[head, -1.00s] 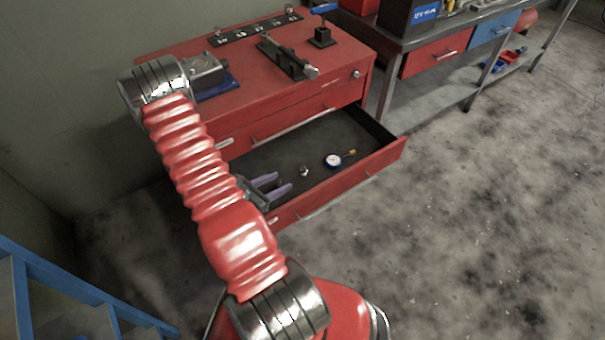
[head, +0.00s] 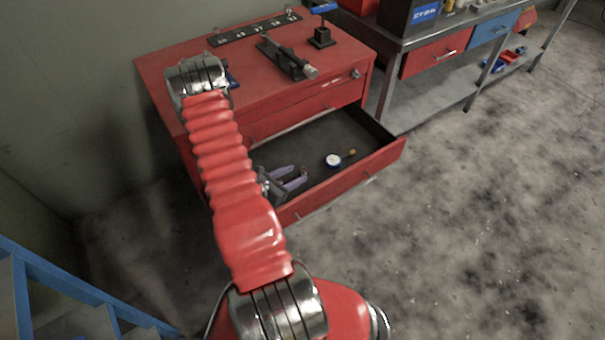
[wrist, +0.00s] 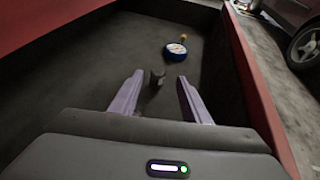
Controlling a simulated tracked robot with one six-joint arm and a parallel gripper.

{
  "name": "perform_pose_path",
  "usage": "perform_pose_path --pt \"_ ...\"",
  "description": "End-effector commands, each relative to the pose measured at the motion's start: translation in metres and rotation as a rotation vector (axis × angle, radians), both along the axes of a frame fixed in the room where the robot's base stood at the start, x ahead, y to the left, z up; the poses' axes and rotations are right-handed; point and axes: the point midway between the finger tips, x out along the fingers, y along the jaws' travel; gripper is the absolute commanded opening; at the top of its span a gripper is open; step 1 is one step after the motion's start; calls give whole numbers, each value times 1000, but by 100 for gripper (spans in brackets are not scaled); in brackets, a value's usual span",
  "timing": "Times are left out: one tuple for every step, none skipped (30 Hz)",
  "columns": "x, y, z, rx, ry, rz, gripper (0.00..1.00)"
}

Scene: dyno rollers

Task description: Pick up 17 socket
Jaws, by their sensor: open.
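The socket (wrist: 157,77) is a small dark cylinder on the floor of the open drawer, seen in the wrist view. Its size marking cannot be read. My gripper (wrist: 158,88) is open, with its two purple-grey fingers on either side of the socket's line and the socket near the fingertips, between them. I cannot tell whether the fingers touch it. In the head view my gripper (head: 303,176) is inside the drawer, and the socket shows only as a small dark spot (head: 303,169) at the fingertips.
A blue-rimmed dial gauge (head: 333,160) lies in the drawer beyond the socket. The red drawer front (head: 350,178) and side walls stand around my gripper. On the red cabinet top (head: 180,60) are a socket rail (head: 255,32) and a clamp-like tool (head: 285,58).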

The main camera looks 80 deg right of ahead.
Motion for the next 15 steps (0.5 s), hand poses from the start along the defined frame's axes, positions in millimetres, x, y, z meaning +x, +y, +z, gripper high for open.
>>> perform_pose_path --pt "-2 -3 -1 0 -1 0 43" --pt "-2 -4 -1 0 -1 0 43" --pt "-2 -5 -2 0 -1 0 43" --pt "-2 -5 -2 -1 -1 1 43" --pt "-2 -5 -2 -1 -1 1 43" --pt "-2 -5 -2 -1 -1 1 43" --pt "-2 -5 -2 -1 -1 1 43" --pt "-2 -5 -2 0 0 1 43" --pt "-2 -5 -2 0 0 1 43" --pt "-2 -5 -2 0 0 1 43" --pt "-2 -5 -2 0 0 1 43" --pt "-2 -5 -2 -1 -1 1 43" --pt "-2 -6 -2 -1 -1 1 43" --pt "-3 -7 -2 0 -1 0 43" --pt "-4 -8 -3 0 -1 0 43"
